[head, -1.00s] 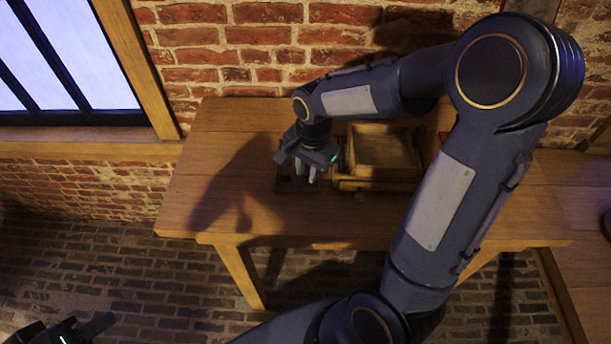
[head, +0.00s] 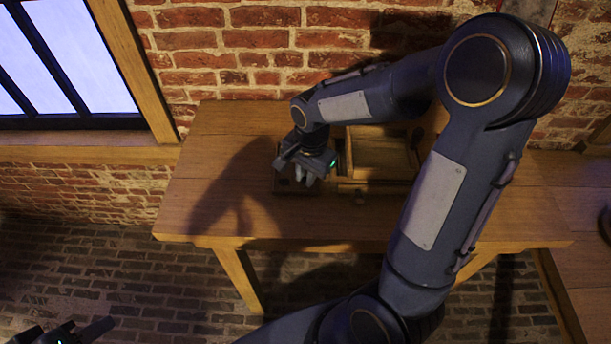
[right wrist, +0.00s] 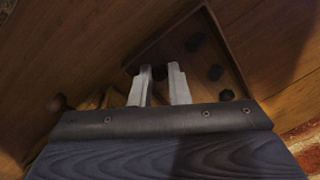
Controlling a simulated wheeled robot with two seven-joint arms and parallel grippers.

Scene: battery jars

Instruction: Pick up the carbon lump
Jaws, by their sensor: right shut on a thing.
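In the right wrist view, a carbon lump (right wrist: 160,73), small and dark, sits between the fingertips of my right gripper (right wrist: 160,78), which is shut on it. The lump is over a dark wooden tray (right wrist: 178,30); I cannot tell whether it still touches the tray. My left gripper (head: 62,332) is at the bottom left, partly cut off, away from the table.
A wooden box (head: 380,155) stands on the table (head: 235,215) just right of the tray. The brick wall (head: 260,45) is close behind. The table's left part is clear. My right arm hides much of its right side.

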